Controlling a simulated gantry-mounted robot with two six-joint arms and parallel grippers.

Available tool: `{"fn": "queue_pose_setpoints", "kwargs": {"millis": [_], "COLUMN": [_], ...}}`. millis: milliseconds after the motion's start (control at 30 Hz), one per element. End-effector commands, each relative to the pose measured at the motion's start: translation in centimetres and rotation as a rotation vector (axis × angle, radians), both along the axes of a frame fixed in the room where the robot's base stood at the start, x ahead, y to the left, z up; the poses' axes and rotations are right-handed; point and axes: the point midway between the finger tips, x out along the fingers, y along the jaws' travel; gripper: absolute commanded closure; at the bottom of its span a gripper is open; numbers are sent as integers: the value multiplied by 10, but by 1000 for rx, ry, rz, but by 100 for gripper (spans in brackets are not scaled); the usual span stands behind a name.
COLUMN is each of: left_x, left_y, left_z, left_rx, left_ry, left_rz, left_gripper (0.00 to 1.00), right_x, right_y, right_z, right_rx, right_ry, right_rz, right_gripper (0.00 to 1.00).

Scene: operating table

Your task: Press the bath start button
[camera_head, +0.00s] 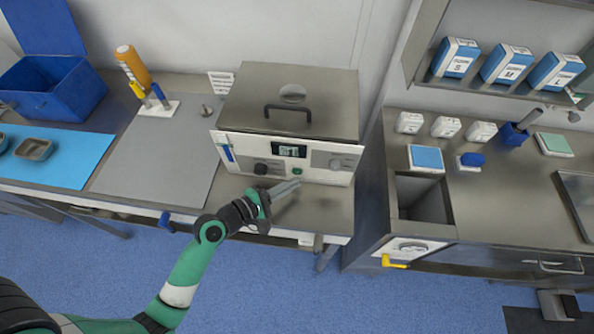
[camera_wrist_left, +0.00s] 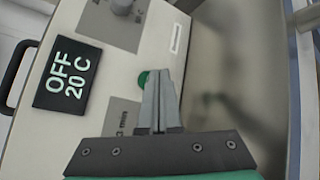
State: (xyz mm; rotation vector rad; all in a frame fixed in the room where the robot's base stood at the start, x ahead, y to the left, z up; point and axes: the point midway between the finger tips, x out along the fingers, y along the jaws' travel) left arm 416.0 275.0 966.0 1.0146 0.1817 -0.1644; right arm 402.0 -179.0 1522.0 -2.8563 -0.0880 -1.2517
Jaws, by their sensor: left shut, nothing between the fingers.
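The bath (camera_head: 290,95) is a metal box with a lid handle and a pale front panel, on the counter. Its front carries a dark display (camera_head: 289,150), which reads "OFF 20 C" in the left wrist view (camera_wrist_left: 68,75). A small green button (camera_head: 297,171) sits below the display; in the left wrist view the green button (camera_wrist_left: 144,78) shows just past the fingertips, partly hidden by them. My left gripper (camera_head: 298,184) is shut and empty, its tips close to the button; I cannot tell whether they touch. My right gripper is not in view.
Dark and grey knobs (camera_head: 260,169) flank the button on the panel. A grey mat (camera_head: 155,160) lies left of the bath. A second counter with an open bin (camera_head: 420,200) stands to the right. Bare counter (camera_head: 325,210) lies in front of the bath.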

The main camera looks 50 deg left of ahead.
Motion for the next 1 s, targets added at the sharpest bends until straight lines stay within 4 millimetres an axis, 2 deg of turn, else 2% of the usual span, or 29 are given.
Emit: {"fn": "queue_pose_setpoints", "kwargs": {"millis": [1000], "left_x": [8], "left_y": [7], "left_z": [0], "left_rx": [0], "left_ry": [0], "left_rz": [0], "left_gripper": [100], "right_x": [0], "right_y": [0], "right_z": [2], "right_rx": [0], "right_ry": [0], "right_rz": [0], "right_gripper": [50]}}
